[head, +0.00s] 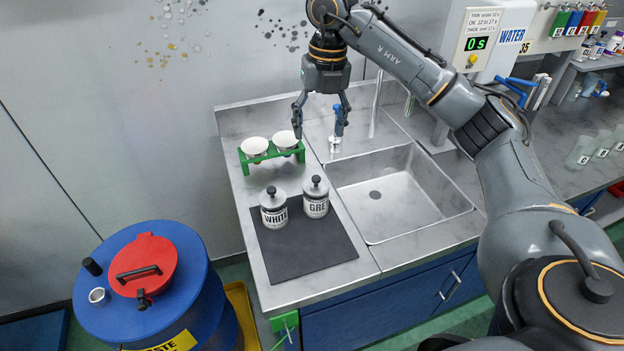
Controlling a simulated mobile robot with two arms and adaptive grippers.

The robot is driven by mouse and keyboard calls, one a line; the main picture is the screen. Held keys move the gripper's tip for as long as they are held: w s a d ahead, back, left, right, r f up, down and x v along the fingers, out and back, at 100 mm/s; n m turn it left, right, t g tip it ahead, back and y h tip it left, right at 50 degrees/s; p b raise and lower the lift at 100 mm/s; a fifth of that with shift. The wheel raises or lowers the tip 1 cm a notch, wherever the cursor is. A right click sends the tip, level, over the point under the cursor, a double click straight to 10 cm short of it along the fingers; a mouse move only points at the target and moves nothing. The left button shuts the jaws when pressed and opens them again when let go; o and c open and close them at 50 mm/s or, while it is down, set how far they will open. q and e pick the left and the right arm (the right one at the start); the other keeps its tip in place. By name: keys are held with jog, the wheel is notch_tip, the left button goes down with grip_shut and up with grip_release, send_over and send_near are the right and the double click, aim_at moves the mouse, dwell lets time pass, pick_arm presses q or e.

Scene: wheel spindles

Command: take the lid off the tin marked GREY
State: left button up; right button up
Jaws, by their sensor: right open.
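The tin marked GREY (315,206) stands upright on a dark mat (305,258) on the steel counter; its label shows only as "GRE". Its lid (315,187), with a black knob on top, sits on it. The tin marked WHITE (273,217) stands close to its left with a similar knobbed lid on. My right gripper (320,128) is open and empty, pointing down above the counter behind the tins, near the green rack and the tap. It is apart from both tins. My left gripper is not in view.
A green rack (272,157) holding two white cups stands behind the tins. A steel sink (400,195) lies to their right. A blue drum (188,290) with a red lid stands on the floor at left. The front of the mat is clear.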

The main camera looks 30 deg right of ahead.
send_over(321, 185)
jog(key=f, duration=0.8)
jog(key=shift+w+a+p, duration=0.1)
jog(key=shift+w+p, duration=0.15)
jog(key=shift+p, duration=0.15)
jog(key=f+p, duration=0.1)
jog(key=f, duration=0.1)
jog(key=f+p, duration=0.1)
jog(key=f, duration=0.2)
jog(key=shift+s+d, duration=0.2)
jog(key=shift+f, duration=0.25)
jog(key=shift+a, duration=0.1)
jog(key=c, duration=0.9)
